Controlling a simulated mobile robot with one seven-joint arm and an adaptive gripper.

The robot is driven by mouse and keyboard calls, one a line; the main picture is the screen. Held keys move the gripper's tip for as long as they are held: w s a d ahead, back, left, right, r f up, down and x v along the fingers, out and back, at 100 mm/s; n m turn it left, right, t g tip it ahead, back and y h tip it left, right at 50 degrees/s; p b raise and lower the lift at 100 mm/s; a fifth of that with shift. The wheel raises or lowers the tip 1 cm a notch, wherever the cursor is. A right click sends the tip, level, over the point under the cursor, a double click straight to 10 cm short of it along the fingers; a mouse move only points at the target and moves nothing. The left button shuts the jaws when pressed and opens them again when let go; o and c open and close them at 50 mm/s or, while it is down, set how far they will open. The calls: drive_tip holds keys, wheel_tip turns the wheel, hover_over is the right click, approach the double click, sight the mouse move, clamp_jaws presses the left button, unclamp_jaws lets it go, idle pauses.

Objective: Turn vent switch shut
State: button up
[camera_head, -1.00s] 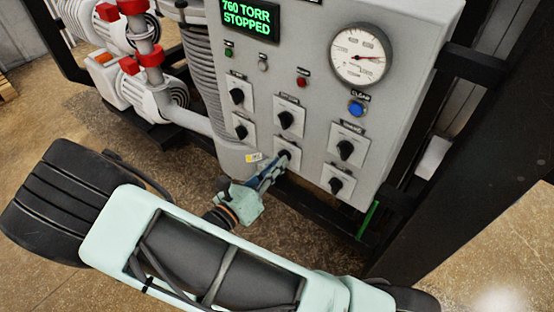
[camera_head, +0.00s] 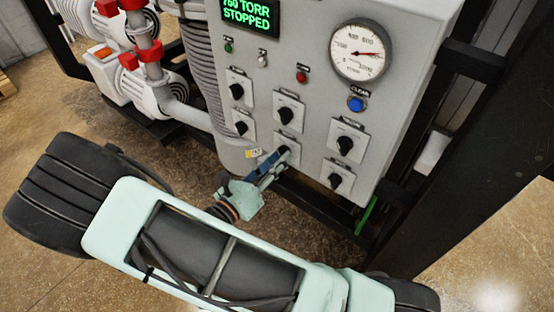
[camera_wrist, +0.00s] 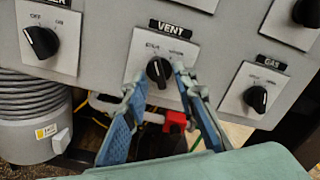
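The vent switch (camera_wrist: 158,70) is a black knob on a pale square plate under a VENT label in the wrist view. Small text sits above it on both sides, too blurred to read surely. Its exact pointing is hard to tell. My gripper (camera_wrist: 157,78) is open, with one blue-padded finger on each side of the knob and a visible gap at each. In the head view my gripper (camera_head: 281,155) is at the lower middle switch, which it partly covers.
The grey panel (camera_head: 310,110) carries other knobs, including the gas switch (camera_wrist: 256,98) to the right and an off/on switch (camera_wrist: 41,42) to the left. A gauge (camera_head: 360,52) and a display (camera_head: 250,15) reading STOPPED sit above. A red fitting (camera_wrist: 174,120) shows below the panel.

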drive_tip(key=shift+s+a, duration=0.1)
drive_tip(key=v, duration=1.1)
drive_tip(key=shift+s+a, duration=0.25)
drive_tip(key=shift+s, duration=0.05)
drive_tip(key=shift+w, duration=0.1)
